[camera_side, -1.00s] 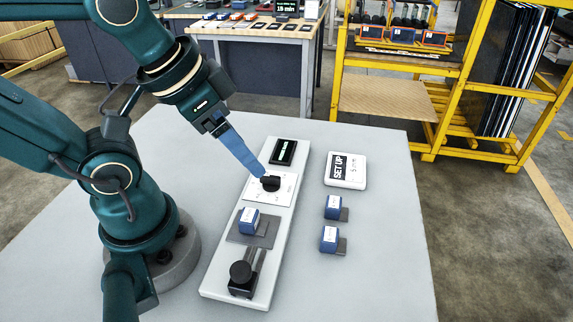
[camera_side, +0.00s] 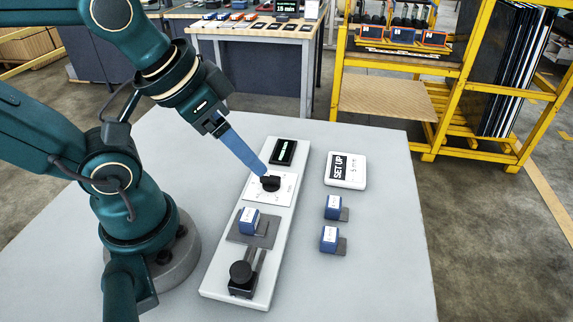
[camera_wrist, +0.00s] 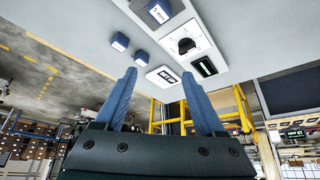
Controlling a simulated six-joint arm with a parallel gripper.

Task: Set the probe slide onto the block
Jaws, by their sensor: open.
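The probe slide (camera_side: 243,277), a black round knob on a dark rail, sits at the near end of the long white panel (camera_side: 220,284). A blue block (camera_side: 249,220) with a white label stands on a dark grey plate just beyond it, and the two look apart. In the wrist view this block (camera_wrist: 155,10) is at the top edge; the slide is out of sight. My gripper (camera_side: 264,172) is at the black dial knob (camera_side: 271,183) in the side view. The wrist view shows my gripper (camera_wrist: 158,76) open and empty, with the dial knob (camera_wrist: 186,46) beyond its fingertips.
Two more blue blocks (camera_side: 333,207) (camera_side: 329,239) stand right of the panel beside small grey pieces. A white SET UP sign (camera_side: 345,170) lies behind them. A dark display (camera_side: 283,152) is at the panel's far end. The grey table's right side is clear.

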